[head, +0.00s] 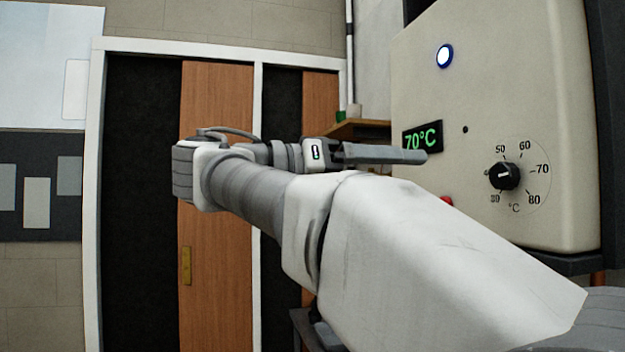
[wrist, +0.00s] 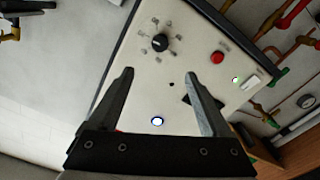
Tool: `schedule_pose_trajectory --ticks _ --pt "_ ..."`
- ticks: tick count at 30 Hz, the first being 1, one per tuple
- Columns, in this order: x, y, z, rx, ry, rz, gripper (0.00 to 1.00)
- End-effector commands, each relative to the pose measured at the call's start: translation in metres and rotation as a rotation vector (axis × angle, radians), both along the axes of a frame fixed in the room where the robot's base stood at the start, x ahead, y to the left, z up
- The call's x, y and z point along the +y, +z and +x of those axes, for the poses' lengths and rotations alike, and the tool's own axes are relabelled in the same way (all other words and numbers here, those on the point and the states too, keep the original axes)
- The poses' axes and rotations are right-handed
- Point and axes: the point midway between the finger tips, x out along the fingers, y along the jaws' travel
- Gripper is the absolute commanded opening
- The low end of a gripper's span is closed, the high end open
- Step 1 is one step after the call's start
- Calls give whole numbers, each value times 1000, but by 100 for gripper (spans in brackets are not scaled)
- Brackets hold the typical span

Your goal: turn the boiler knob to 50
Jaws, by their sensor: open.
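The black boiler knob (head: 504,176) sits on the cream boiler front at the right, inside a printed dial with 50, 60, 70 and 80 around it. Its white mark lies roughly level; which end is the pointer is hard to tell. The green display (head: 422,136) reads 70°C. The knob also shows in the wrist view (wrist: 160,42), beyond the fingertips. My gripper (wrist: 159,75) is open and empty, in front of the boiler and apart from the knob. In the head view my gripper (head: 425,156) is seen side-on, left of the knob.
A red button (wrist: 217,57) is on the boiler front, partly hidden by my arm in the head view. A blue-ringed light (head: 445,56) is above the display. Red and yellow pipes (wrist: 290,25) run beside the boiler. A wooden door (head: 215,240) stands behind my arm.

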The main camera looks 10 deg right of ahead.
Motion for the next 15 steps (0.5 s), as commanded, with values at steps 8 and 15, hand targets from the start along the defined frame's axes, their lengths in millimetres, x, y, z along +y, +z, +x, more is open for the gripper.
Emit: schedule_pose_trajectory --ticks 8,15 --pt "-45 -1 2 0 -8 -1 82" --pt "-98 -1 6 2 -6 -1 82"
